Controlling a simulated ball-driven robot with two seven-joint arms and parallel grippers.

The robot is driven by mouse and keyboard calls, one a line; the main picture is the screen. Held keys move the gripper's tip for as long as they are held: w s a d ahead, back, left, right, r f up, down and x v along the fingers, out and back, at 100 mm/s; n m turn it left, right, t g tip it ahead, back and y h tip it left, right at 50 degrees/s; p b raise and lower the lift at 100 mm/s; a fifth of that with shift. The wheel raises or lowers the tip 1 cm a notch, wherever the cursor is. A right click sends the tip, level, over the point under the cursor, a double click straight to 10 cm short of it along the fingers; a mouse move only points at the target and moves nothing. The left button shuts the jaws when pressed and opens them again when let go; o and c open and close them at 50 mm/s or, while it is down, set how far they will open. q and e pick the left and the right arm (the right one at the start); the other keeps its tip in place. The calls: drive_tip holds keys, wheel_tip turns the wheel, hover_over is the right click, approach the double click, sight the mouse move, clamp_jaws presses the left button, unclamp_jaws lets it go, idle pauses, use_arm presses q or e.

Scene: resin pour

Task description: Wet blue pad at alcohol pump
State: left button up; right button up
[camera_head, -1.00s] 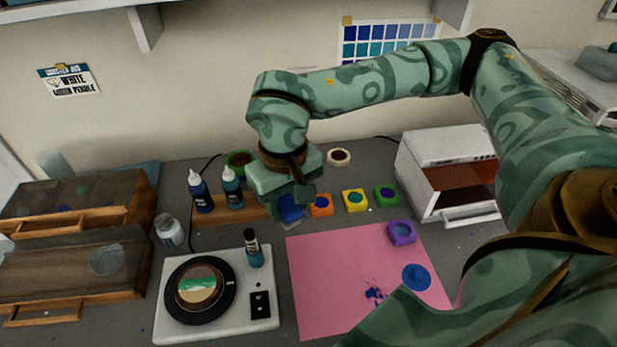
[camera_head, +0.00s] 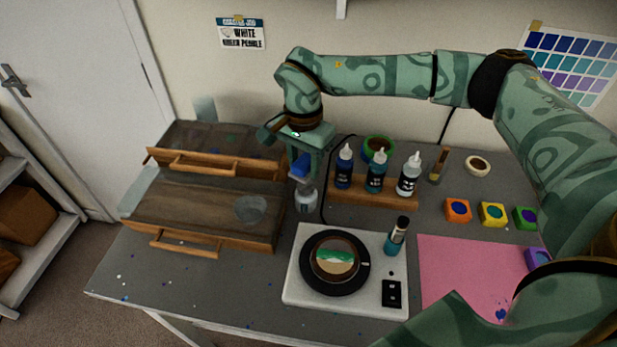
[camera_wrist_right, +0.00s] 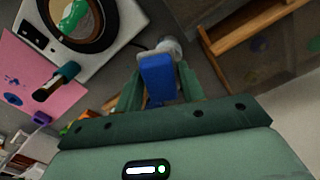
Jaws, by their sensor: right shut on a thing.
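My right gripper (camera_head: 302,168) is shut on the blue pad (camera_head: 299,165) and points down. The blue pad also shows between the fingers in the right wrist view (camera_wrist_right: 157,79). The alcohol pump (camera_head: 306,200), a small clear bottle with a pale top, stands on the table just below the pad. In the right wrist view the pump's pale top (camera_wrist_right: 171,46) shows just past the pad's far end. I cannot tell whether pad and pump touch. My left gripper is not in view.
A wooden rack (camera_head: 372,192) with several bottles stands right of the pump.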

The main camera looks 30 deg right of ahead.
sight(306, 186)
drive_tip(key=w+m, duration=0.1)
drive_tip(key=w+d+m, duration=0.1)
drive_tip(key=m, duration=0.1)
drive_tip(key=shift+d+f, duration=0.1)
drive_tip(key=shift+f, duration=0.2)
drive_tip(key=shift+w+m, duration=0.1)
drive_tip(key=shift+m, duration=0.4)
drive_tip(key=shift+d+f+b, duration=0.1)
drive_tip(key=shift+f+b, duration=0.15)
drive_tip(key=shift+b, duration=0.05)
wheel_tip(306, 186, down, 6)
drive_tip(key=b, duration=0.5)
drive_tip(key=shift+r, duration=0.15)
drive_tip(key=shift+r, duration=0.1)
drive_tip(key=shift+f+b, duration=0.45)
drive_tip(key=shift+f, duration=0.5)
